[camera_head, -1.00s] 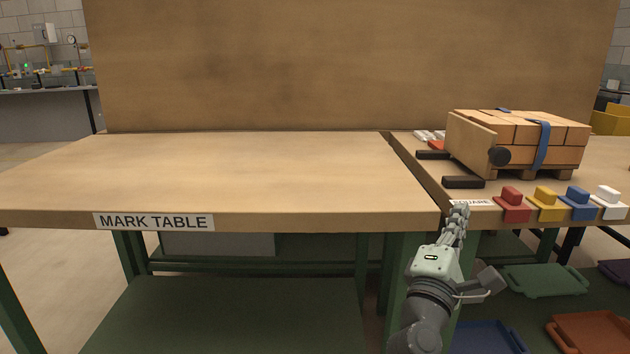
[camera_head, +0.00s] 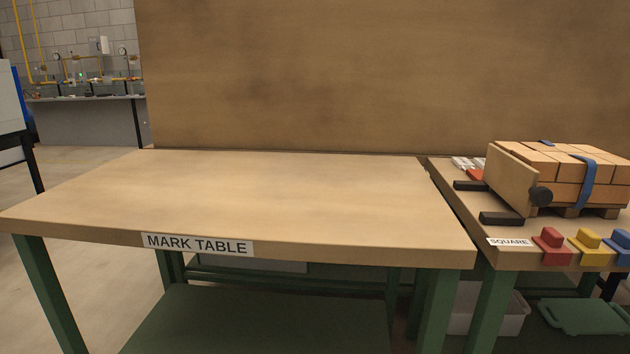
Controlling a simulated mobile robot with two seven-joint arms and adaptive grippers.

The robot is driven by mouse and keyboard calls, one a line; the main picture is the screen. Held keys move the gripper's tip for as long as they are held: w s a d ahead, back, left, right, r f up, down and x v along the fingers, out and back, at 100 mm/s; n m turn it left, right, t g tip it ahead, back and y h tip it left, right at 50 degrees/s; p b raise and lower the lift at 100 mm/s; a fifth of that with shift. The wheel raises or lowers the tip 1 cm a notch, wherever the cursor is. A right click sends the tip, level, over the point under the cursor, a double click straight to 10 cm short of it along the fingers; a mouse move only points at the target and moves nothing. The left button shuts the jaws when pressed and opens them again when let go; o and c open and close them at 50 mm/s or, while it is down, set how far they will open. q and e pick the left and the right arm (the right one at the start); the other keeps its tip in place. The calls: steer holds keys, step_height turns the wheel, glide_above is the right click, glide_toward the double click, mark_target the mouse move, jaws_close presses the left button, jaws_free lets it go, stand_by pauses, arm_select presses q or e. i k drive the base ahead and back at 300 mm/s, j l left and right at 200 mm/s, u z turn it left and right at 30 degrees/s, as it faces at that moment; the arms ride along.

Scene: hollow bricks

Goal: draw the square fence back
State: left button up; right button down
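The square fence looks to be the upright wooden board (camera_head: 511,180) with a round black knob (camera_head: 541,196) on its front end. It stands on the table labelled SQUARE (camera_head: 509,242) at the right. Its face is against or very close to the left side of a stack of hollow bricks (camera_head: 575,165) on a small pallet, bound with a blue strap (camera_head: 588,182). Two dark rails (camera_head: 500,218) stick out to the left of the board. Neither of my grippers shows in the current view.
The mark table (camera_head: 270,195) in the middle is bare. A red block (camera_head: 551,246), a yellow block (camera_head: 586,246) and a blue block (camera_head: 618,247) sit along the right table's front edge. A tall brown panel (camera_head: 380,75) stands behind. A green tray (camera_head: 585,317) lies below.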

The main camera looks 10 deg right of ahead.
mark_target(514, 180)
steer(key=z, duration=1.3)
